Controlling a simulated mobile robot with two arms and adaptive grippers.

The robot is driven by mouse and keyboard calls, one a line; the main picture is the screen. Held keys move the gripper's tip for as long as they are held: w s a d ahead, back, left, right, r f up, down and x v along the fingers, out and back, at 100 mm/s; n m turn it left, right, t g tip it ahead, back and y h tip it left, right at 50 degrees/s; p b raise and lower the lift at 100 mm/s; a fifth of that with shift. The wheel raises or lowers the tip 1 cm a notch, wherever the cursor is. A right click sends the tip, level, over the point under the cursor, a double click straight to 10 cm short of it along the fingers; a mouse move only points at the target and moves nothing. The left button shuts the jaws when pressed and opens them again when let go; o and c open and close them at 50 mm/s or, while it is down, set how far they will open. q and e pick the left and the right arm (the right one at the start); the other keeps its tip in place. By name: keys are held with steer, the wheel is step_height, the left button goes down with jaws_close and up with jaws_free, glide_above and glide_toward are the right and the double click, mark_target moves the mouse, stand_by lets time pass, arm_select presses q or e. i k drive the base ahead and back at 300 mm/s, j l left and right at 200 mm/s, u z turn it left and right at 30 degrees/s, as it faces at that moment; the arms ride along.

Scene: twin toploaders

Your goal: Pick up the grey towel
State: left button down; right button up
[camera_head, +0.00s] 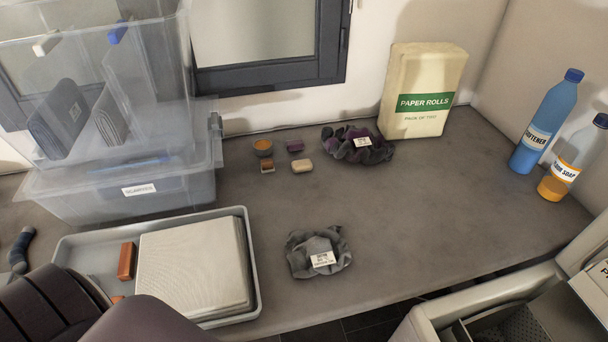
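A crumpled grey cloth (300,262) with a white tag lies on the counter, right of the tray. Its tag is too small to read, and I cannot tell whether this is the towel. A second crumpled cloth, purple and grey (378,153), also tagged, lies farther back by the paper rolls. Folded dark grey cloths (62,118) stand upright inside the clear bin. A folded pale grey-white cloth stack (190,265) lies in the tray. Dark parts of my arm cover the lower left corner. Neither gripper's fingers show.
The grey tray (257,290) also holds a reddish-brown block. Clear bins (90,200) stand behind it. Paper rolls (420,90), a blue bottle (547,120) and a soap bottle (570,165) stand right. The right-centre counter is clear.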

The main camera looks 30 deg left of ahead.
mark_target(310, 253)
steer(key=u, duration=0.75)
